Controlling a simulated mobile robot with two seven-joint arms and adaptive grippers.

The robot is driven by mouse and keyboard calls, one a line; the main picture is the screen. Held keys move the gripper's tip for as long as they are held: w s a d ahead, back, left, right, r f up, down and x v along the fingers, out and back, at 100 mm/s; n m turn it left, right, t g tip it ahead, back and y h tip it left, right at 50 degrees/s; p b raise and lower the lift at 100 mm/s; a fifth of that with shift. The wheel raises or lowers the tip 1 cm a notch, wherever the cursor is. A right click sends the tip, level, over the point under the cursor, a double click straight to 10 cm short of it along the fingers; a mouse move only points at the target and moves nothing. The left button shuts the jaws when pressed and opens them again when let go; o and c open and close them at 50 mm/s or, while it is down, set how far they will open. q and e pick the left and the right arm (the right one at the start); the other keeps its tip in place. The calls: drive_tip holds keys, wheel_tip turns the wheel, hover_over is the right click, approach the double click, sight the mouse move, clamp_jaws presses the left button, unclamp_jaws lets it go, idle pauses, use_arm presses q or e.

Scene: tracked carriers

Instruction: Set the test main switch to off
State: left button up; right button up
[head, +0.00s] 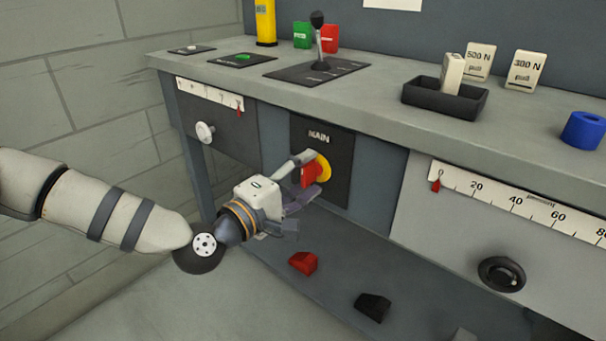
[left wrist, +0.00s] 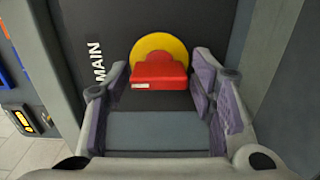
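The main switch is a red handle (head: 309,173) on a yellow disc (head: 323,169), set on a dark panel (head: 335,145) marked MAIN on the bench front. In the left wrist view the red handle (left wrist: 159,74) lies crosswise in front of the yellow disc (left wrist: 160,45), between my finger tips. My left gripper (head: 308,173) is at the switch with its fingers apart, one on each side of the handle. In the left wrist view the fingers of this gripper (left wrist: 160,85) show gaps to the handle. My right gripper is not in view.
The bench top (head: 395,118) juts out above the switch. A white knob (head: 204,132) is to the left and a dark knob (head: 501,273) to the right. A red block (head: 303,262) and a black block (head: 373,305) lie on the lower shelf.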

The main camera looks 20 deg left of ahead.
use_arm(q)
drive_tip(key=v, duration=1.2)
drive_tip(key=shift+r, duration=0.15)
